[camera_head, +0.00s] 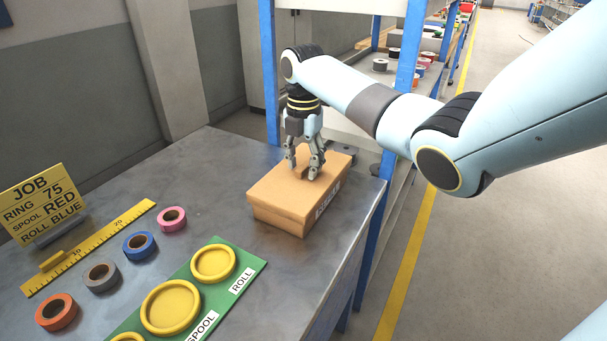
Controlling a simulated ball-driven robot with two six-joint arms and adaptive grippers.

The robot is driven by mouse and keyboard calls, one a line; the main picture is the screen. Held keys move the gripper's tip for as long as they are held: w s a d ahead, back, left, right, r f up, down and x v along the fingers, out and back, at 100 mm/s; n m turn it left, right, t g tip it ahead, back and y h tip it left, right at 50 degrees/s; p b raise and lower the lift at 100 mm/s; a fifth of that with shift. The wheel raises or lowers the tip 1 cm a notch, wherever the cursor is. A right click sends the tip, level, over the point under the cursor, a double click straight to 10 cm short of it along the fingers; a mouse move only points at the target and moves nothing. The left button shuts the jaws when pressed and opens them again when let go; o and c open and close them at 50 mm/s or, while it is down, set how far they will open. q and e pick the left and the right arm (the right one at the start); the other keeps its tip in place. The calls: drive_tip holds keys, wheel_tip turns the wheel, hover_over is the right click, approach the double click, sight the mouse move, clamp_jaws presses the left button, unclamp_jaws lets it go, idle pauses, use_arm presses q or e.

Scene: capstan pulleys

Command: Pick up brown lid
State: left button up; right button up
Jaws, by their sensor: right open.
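The brown lid (277,188) tops a brown cardboard box (276,215) near the far right corner of the grey table. A white label shows on its right side. My right gripper (304,172) points straight down over the lid, its fingers apart, with the tips at or just above the lid's top. I cannot tell whether they touch it. Nothing is seen held between the fingers. My left gripper is not in view.
A green board (250,264) with yellow rings lies in front of the box. Tape rolls in pink (172,219), blue (140,246), grey (102,277) and orange (57,312), a yellow ruler (100,240) and a yellow job sign (40,205) are at left. A blue-framed shelf (268,75) stands behind.

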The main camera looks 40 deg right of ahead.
drive_tip(key=shift+f, duration=0.2)
drive_tip(key=c, duration=0.9)
clamp_jaws()
drive_tip(key=shift+r, duration=0.2)
